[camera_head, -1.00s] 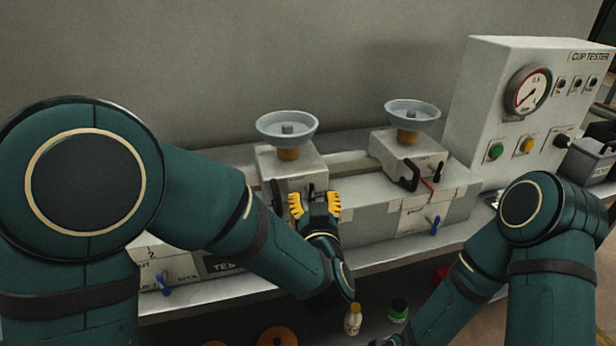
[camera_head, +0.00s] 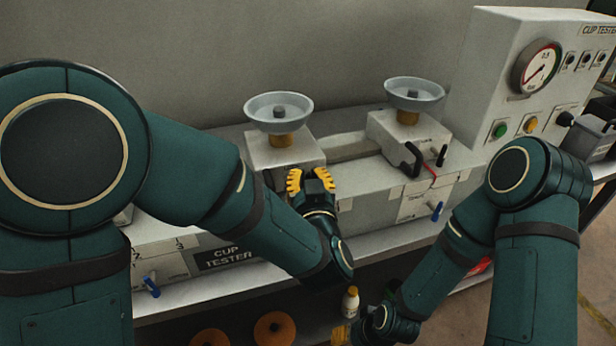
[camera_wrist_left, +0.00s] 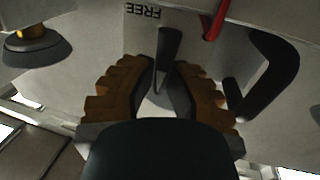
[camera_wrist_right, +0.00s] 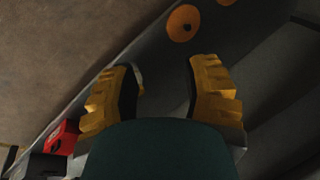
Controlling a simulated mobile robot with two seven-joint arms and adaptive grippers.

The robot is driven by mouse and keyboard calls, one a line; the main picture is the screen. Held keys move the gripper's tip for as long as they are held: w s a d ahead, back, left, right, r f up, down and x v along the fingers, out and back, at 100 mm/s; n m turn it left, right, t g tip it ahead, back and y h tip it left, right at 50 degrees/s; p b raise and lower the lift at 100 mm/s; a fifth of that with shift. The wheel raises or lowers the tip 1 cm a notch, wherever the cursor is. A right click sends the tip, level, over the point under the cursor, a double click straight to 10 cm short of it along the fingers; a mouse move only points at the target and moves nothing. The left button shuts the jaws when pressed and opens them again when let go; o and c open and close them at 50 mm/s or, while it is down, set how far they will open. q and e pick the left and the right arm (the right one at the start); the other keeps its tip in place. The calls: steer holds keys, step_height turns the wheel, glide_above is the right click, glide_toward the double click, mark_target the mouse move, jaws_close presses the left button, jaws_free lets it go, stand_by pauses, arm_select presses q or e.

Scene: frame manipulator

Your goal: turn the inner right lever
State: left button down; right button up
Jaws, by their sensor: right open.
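The left block (camera_head: 268,148) of the tester carries a grey cup and the right block (camera_head: 385,125) another. My left gripper (camera_head: 311,174) is in front of the left block and hides its levers in the head view. In the left wrist view a small dark lever (camera_wrist_left: 169,48) stands between the partly spread fingers (camera_wrist_left: 167,72), with gaps beside it. A larger black handle (camera_wrist_left: 272,75) is to its right. The right block has a black handle (camera_head: 411,160) and a small dark lever (camera_head: 441,156). My right gripper (camera_wrist_right: 160,72) is open and empty, low down.
A red rod (camera_wrist_left: 216,18) is close to the left fingers. The control box (camera_head: 485,80) with a gauge stands at right.

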stand_by(0.3)
arm_select(q)
steer(key=shift+w+d+r+m+p, duration=0.1)
steer(key=shift+d+r+m+p, duration=0.1)
steer(key=shift+m+p, duration=0.9)
steer(key=m+p, duration=0.2)
steer(key=m+g+p, duration=0.1)
steer(key=p, duration=0.2)
steer(key=shift+w+d+f+m, duration=0.1)
steer(key=shift+d+m, duration=0.25)
steer(key=shift+m, duration=0.05)
steer(key=m+p, duration=0.1)
steer(key=p, duration=0.1)
steer(key=m+p, duration=0.2)
steer(key=m+g+y+p, duration=0.1)
steer(key=p, duration=0.2)
steer(key=shift+w+d+f+m, duration=0.1)
steer(key=shift+d+f+m, duration=0.25)
steer(key=shift+m, duration=0.05)
steer(key=m+p, duration=0.1)
steer(key=p, duration=0.1)
steer(key=f+m+y+p, duration=0.1)
steer(key=m+p, duration=0.1)
steer(key=shift+d+g+p, duration=0.1)
steer(key=shift+g+p, duration=0.2)
steer(key=shift+p, duration=0.1)
steer(key=shift+f+m+y+p, duration=0.25)
steer(key=shift+m+y+p, duration=0.05)
steer(key=shift+m+p, duration=0.7)
steer(key=shift+f, duration=0.1)
